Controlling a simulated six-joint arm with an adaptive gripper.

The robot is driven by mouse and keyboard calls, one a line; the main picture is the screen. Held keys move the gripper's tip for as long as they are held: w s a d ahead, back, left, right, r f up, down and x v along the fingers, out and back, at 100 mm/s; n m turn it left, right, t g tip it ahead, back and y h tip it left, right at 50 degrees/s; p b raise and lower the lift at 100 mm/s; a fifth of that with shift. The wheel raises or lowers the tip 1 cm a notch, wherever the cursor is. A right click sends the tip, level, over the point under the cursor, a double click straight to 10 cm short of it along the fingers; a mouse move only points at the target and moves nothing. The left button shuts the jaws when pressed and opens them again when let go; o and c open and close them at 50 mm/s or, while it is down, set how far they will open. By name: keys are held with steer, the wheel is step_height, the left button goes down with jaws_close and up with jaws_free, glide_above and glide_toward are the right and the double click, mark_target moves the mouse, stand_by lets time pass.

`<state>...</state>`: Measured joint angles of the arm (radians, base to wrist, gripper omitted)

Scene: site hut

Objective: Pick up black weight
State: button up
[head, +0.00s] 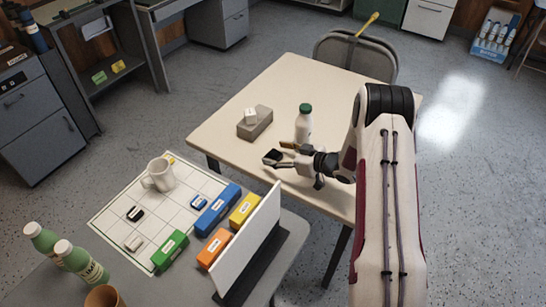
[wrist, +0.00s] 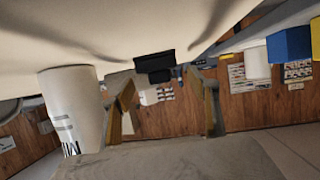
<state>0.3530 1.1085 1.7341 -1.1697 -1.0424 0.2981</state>
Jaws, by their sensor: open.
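A black weight (head: 272,157) is at the near left part of the cream table, just at the fingertips of my gripper (head: 281,155). In the wrist view the black weight (wrist: 154,66) shows ahead, between the two spread fingers (wrist: 165,92) and a little beyond their tips. The fingers are open, with a gap on both sides of the weight; I see no contact. In the head view the fingers partly cover the weight. A second small black block (head: 135,214) lies on the white grid mat (head: 112,229).
A white bottle with a green cap (head: 303,124) stands close behind my gripper; it is also near the left finger in the wrist view (wrist: 72,105). A grey block (head: 255,127) with a white piece on it lies farther back. A white upright panel (head: 248,240) stands in front.

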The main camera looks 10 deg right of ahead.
mark_target(274, 151)
steer(key=shift+x, duration=0.9)
steer(key=shift+r, duration=0.1)
steer(key=c, duration=1.5)
steer(key=shift+c, duration=0.2)
steer(key=shift+r, duration=0.1)
steer(key=shift+r, duration=4.9)
